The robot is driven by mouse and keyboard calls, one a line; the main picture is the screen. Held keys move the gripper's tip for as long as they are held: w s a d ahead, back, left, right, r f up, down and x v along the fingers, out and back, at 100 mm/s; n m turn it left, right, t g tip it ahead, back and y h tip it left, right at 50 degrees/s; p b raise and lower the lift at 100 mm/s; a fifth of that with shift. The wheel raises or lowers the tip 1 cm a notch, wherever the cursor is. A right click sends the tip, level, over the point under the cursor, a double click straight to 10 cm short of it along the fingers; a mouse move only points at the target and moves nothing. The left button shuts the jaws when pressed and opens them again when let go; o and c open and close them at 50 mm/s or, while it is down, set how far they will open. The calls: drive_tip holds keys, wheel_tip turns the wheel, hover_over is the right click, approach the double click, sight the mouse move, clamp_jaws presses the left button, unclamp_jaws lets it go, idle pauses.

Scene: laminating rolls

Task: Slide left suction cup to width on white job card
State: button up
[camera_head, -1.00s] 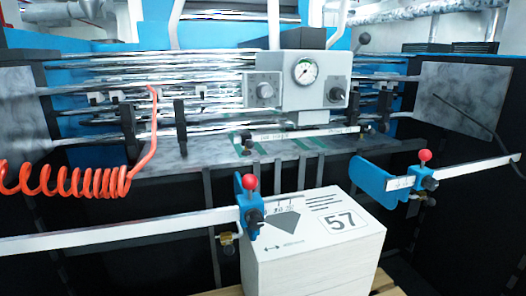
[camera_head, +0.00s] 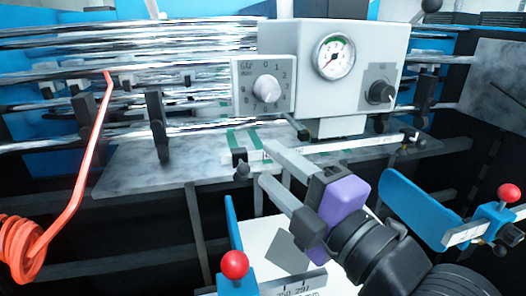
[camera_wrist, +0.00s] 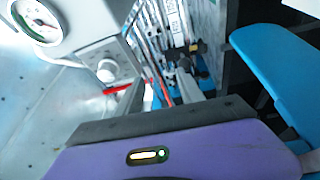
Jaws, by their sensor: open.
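A pale rail (camera_head: 345,147) crosses the front of the feed table. A small black fitting with a round knob (camera_head: 241,170) sits at its left end, apparently the left suction cup. A similar fitting (camera_head: 410,138) sits at the right end. My purple-bodied gripper (camera_head: 268,168) is open and empty, its two grey fingers pointing left, just right of the left fitting. I cannot tell whether they touch it. White printed paper (camera_head: 265,238) lies below, partly hidden by my arm; I cannot tell whether it is the job card. The wrist view shows the finger ends (camera_wrist: 160,88).
Blue guides with red knobs stand left (camera_head: 235,265) and right (camera_head: 508,193). A grey control box (camera_head: 330,60) with dial and gauge hangs above the rail. A coiled red hose (camera_head: 25,245) hangs at left. The grey table (camera_head: 140,185) is open left of the rail.

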sight(248, 170)
drive_tip(key=shift+w+a+f+n+g+p, duration=0.35)
drive_tip(key=shift+w+a+f+n, duration=0.3)
drive_tip(key=shift+w+a, duration=0.35)
drive_tip(key=shift+w+a+f+n+g+p, duration=0.3)
drive_tip(key=shift+w+a+f+n, duration=0.4)
drive_tip(key=shift+w, duration=0.45)
drive_tip(key=shift+w+a+f+n+g+p, duration=0.25)
drive_tip(key=shift+w+a+f+n+p, duration=0.25)
drive_tip(key=shift+w+a, duration=0.55)
drive_tip(key=shift+f, duration=0.1)
drive_tip(key=c, duration=1)
drive_tip(key=shift+r, duration=0.25)
